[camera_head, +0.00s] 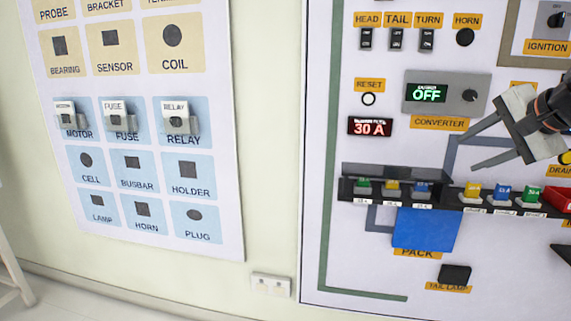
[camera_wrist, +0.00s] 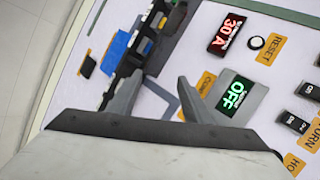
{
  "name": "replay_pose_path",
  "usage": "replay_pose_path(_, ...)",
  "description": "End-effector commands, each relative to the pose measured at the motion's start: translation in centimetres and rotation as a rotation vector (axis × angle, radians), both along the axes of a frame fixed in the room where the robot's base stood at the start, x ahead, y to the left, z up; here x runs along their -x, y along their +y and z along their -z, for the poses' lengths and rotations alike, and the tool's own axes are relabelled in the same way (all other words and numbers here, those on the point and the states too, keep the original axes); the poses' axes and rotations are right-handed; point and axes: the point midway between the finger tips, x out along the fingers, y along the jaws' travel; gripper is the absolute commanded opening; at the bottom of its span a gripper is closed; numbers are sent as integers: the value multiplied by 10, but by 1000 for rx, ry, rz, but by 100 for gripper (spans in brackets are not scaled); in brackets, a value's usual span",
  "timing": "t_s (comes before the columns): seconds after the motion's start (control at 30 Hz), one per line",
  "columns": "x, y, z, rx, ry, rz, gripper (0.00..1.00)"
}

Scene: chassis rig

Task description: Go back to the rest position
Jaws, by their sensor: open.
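My gripper (camera_head: 468,151) is at the right of the head view, in front of the board and beside the converter. Its two fingers are spread apart with nothing between them. In the wrist view my gripper (camera_wrist: 158,82) also shows its fingers apart and empty. The converter (camera_head: 447,93) is a grey box with a green "OFF" display and a black knob, left of and above the fingers. The red "30 A" display (camera_head: 369,126) is further left. The black fuse holder strip (camera_head: 347,190) with coloured fuses lies below the gripper.
A blue pack (camera_head: 425,230) and a black tail lamp (camera_head: 455,275) sit low on the board. Switches (camera_head: 397,39) and an ignition panel (camera_head: 540,30) are above. A label panel (camera_head: 215,225) with motor, fuse and relay parts hangs at left. A wall socket (camera_head: 271,285) is between.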

Motion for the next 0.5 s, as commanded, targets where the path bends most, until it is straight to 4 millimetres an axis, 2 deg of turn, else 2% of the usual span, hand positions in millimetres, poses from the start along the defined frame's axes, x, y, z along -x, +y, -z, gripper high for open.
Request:
replay_pose_path(0.03, 5, 16, 18, 36, 28, -49, 45)
replay_pose_path(0.2, 29, 56, 78, 180, 118, -210, 45)
replay_pose_path(0.5, 85, 107, 179, 451, 245, -527, 45)
